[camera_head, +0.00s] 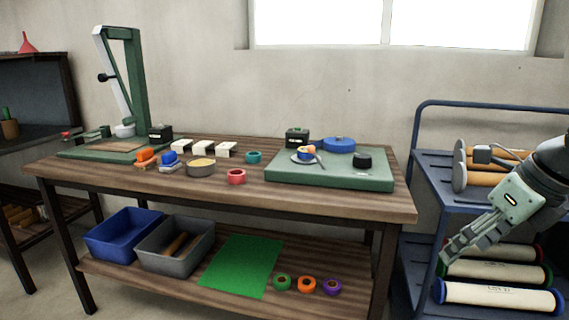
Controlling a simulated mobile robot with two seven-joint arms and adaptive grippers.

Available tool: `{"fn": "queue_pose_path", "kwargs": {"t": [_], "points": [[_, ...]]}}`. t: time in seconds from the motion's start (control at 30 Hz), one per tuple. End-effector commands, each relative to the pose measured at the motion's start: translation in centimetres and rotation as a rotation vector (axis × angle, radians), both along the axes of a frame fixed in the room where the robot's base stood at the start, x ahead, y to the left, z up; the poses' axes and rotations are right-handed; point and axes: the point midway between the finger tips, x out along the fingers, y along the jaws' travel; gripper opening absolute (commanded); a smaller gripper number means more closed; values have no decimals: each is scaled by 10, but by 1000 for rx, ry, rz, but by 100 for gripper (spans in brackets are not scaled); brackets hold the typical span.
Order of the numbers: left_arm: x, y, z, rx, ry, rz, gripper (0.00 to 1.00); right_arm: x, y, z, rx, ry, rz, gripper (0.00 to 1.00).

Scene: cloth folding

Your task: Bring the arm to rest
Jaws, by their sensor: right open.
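My right gripper (449,252) shows at the right side of the head view, on my arm that comes in from the right edge. It points down and to the left, and its jaws are open with nothing between them. It is in front of the blue cart (432,165), to the right of the wooden workbench (398,207) and apart from it. A flat green cloth (240,265) lies spread on the bench's lower shelf. My left gripper is not in view.
Blue (124,232) and grey (157,256) bins and several tape rolls are on the lower shelf. Rolls (498,296) lie on the cart.

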Motion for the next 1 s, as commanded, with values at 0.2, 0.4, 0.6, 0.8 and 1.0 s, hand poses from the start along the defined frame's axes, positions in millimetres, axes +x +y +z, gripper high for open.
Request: {"fn": "queue_pose_path", "kwargs": {"t": [0.2, 0.4, 0.6, 0.8, 1.0], "points": [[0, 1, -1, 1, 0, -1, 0, 4, 142, -10, 536, -18, 174, 71], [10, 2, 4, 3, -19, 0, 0, 21, 228, 49, 1319, -53, 38, 71], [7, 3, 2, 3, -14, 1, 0, 89, 159, 38, 1963, -98, -611, 71], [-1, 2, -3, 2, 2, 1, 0, 105, 70, -83, 2137, -117, -1351, 71], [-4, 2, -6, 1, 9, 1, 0, 56, 23, -221, 2024, -96, -2002, 71]]}}
